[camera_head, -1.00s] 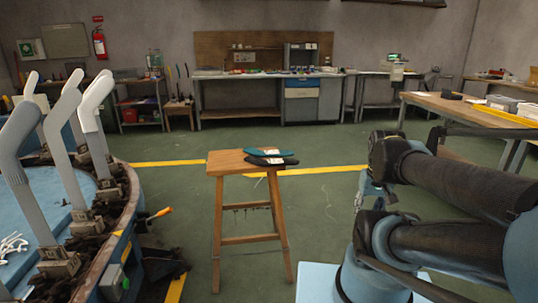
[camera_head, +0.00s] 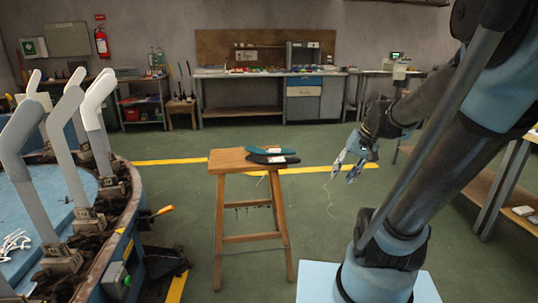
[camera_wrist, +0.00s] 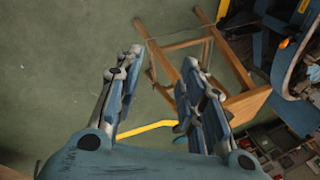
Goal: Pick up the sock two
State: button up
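Two socks lie on the wooden stool (camera_head: 226,160) in the head view. One is a teal sock (camera_head: 265,150) at the back. The other is a dark, nearly black sock (camera_head: 272,160) in front of it, with a pale label. I cannot tell which of them is sock two. My gripper (camera_head: 344,173) is to the right of the stool, apart from it, with its fingers spread and nothing between them. In the wrist view my gripper (camera_wrist: 150,105) is also open and empty. The stool (camera_wrist: 246,103) shows there behind the right finger, and a small teal patch shows near that finger's base.
A round machine (camera_head: 125,215) with upright grey and white foot forms (camera_head: 68,125) stands at the left. A workbench (camera_head: 240,78) stands along the back wall. Another table (camera_head: 500,185) is at the right. The green floor around the stool is mostly clear.

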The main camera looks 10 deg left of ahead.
jog(key=w+a+y, duration=0.3)
jog(key=w+y, duration=0.1)
jog(key=w, duration=0.9)
jog(key=w+a+y, duration=0.3)
jog(key=w, duration=1)
jog(key=y, duration=0.7)
send_near(292, 150)
jog(key=a, duration=1)
jog(key=shift+w+a+f, duration=0.15)
jog(key=shift+w+f, duration=0.05)
jog(key=shift+f, duration=0.15)
jog(key=shift+c, duration=0.2)
grip_shut()
